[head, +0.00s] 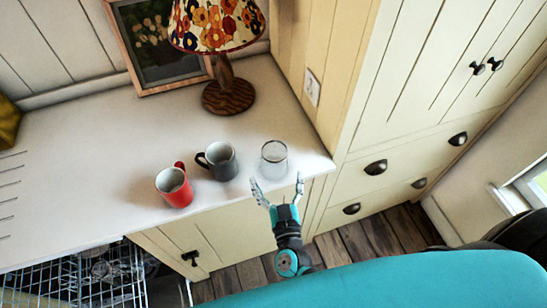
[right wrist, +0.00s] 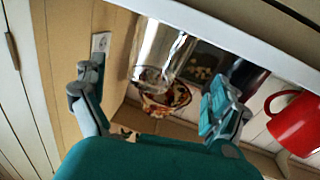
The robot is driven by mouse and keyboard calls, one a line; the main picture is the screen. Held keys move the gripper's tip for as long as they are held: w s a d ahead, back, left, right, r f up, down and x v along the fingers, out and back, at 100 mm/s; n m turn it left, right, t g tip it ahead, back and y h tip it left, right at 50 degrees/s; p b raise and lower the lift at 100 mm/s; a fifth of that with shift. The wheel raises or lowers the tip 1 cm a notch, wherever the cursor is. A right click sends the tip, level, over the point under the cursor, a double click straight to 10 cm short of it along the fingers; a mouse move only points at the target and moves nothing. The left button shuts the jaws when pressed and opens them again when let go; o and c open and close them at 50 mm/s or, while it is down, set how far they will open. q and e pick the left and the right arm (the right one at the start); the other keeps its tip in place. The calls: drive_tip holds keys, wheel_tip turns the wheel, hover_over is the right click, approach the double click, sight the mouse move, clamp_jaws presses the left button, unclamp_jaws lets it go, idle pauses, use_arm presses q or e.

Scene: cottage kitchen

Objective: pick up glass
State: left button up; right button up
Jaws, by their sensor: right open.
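The clear glass (head: 274,158) stands upright near the right end of the white counter, close to its front edge. My right gripper (head: 277,190) is open and empty, just in front of the glass, with its fingers spread and pointing toward it. In the right wrist view the glass (right wrist: 163,52) shows between and beyond the two open fingers (right wrist: 150,98), apart from them. The lamp's flowered shade shows through and below the glass there. My left gripper is in neither view.
A dark grey mug (head: 222,163) stands just left of the glass, and a red mug (head: 174,187) farther left. A lamp (head: 229,95) and a framed picture (head: 160,45) stand behind. A tall cream cabinet (head: 350,100) bounds the counter's right. A wire dish rack (head: 85,275) is at lower left.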

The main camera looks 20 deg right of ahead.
sight(274, 157)
drive_tip(key=shift+w+d, duration=0.2)
drive_tip(key=shift+w, duration=1)
drive_tip(key=w+b, duration=0.1)
drive_tip(key=w, duration=0.1)
drive_tip(key=w+d+b, duration=0.1)
drive_tip(key=w, duration=0.1)
drive_tip(key=shift+w+r, duration=0.1)
drive_tip(key=shift+w, duration=0.45)
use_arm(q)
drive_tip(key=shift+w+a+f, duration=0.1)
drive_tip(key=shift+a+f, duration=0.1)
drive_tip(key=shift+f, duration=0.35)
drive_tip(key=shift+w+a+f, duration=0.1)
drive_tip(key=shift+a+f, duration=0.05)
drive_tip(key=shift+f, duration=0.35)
use_arm(e)
drive_tip(key=shift+s, duration=0.1)
drive_tip(key=shift+r, duration=0.1)
drive_tip(key=shift+c, duration=1.3)
drive_tip(key=c, duration=1.2)
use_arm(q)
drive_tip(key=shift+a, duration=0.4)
use_arm(e)
drive_tip(key=shift+c, duration=0.2)
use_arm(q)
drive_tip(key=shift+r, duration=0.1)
use_arm(e)
drive_tip(key=shift+r, duration=0.1)
